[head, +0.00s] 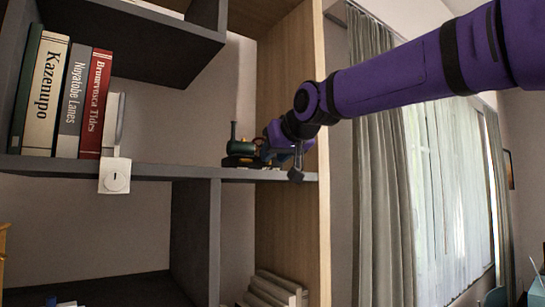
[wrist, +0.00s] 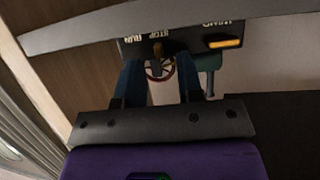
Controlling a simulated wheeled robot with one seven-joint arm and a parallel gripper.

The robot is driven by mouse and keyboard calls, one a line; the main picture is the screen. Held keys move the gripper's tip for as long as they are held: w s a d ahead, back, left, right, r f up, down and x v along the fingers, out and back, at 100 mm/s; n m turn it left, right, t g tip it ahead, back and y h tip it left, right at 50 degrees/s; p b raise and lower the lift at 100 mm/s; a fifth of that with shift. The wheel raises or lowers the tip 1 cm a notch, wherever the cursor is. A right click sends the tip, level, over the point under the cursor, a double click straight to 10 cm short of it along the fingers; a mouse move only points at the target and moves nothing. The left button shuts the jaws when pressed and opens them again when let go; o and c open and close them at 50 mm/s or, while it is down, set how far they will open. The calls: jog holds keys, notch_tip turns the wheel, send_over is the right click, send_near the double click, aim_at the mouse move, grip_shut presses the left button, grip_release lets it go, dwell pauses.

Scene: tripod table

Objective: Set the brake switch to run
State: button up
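A small dark green model engine (head: 238,148) with an upright chimney stands on the shelf in the head view. In the wrist view its dark base plate (wrist: 190,43) carries upside-down labels RUN, STOP and WIND. The brake switch (wrist: 158,48) is a small brown lever that lines up with the STOP label. A reddish spoked wheel (wrist: 160,69) shows just below it. My gripper (wrist: 157,62) is open, with one dark blue finger on each side of the lever and wheel. I cannot tell whether either finger touches anything. In the head view my gripper (head: 276,141) is beside the engine's right side.
An orange-yellow bar (wrist: 225,42) sits by the WIND label. The grey shelf (head: 205,172) has a wooden side panel (head: 283,65) close to my gripper on the right. Several books (head: 68,98) and a white dial box (head: 115,176) are on the left.

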jog(key=shift+w+a+f, duration=0.25)
jog(key=shift+w+a, duration=0.05)
jog(key=shift+w, duration=0.3)
jog(key=shift+c, duration=0.5)
grip_shut()
